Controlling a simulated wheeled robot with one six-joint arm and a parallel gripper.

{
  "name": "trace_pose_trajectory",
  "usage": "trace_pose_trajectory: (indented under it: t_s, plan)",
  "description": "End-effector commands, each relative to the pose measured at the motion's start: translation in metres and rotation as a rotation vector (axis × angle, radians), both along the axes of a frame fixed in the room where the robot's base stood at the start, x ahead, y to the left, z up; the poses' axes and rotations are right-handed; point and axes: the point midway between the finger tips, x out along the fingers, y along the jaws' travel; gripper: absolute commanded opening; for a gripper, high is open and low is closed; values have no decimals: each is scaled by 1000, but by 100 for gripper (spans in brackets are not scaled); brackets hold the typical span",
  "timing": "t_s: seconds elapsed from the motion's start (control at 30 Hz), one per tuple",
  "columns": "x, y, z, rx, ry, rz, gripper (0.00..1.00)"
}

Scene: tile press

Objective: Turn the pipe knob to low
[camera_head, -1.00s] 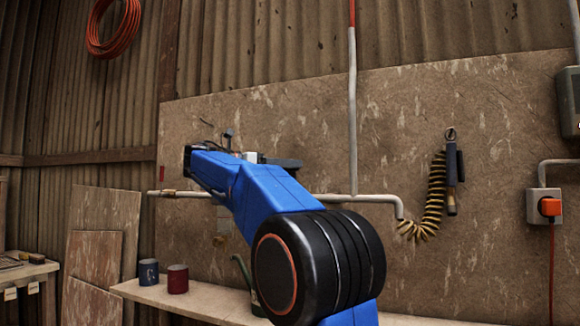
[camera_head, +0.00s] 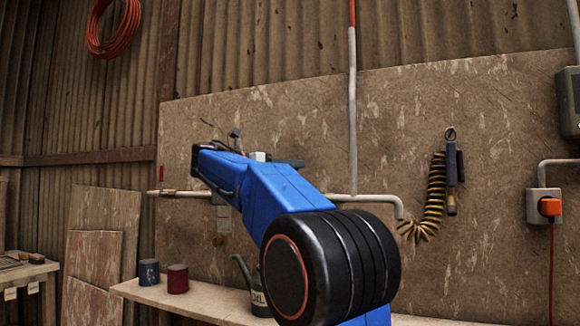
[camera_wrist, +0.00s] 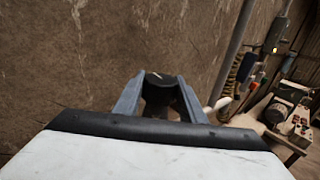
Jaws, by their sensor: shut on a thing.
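In the wrist view, my gripper (camera_wrist: 160,82) is shut on the dark round knob (camera_wrist: 163,77). The grey fingers stand on either side of it, in front of the wall panel. A small pale mark shows on the knob's face, but I cannot read its setting. The pale horizontal pipe (camera_head: 375,198) runs along the panel in the head view and bends down at its right end. My blue arm crosses in front of it and hides the knob there. A piece of pale pipe (camera_wrist: 217,107) also shows right of the fingers in the wrist view.
A coiled hose (camera_head: 437,195) hangs to the right. A vertical pipe (camera_head: 352,110) rises above the horizontal one.

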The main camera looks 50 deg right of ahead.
Motion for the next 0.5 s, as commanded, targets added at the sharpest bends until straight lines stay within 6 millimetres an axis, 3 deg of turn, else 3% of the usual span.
trace_pose_trajectory:
  t_s: [0.47, 0.5]
  plan:
    - [0, 0, 0, -1, -1, 73, 14]
    - [0, 0, 0, -1, -1, 73, 39]
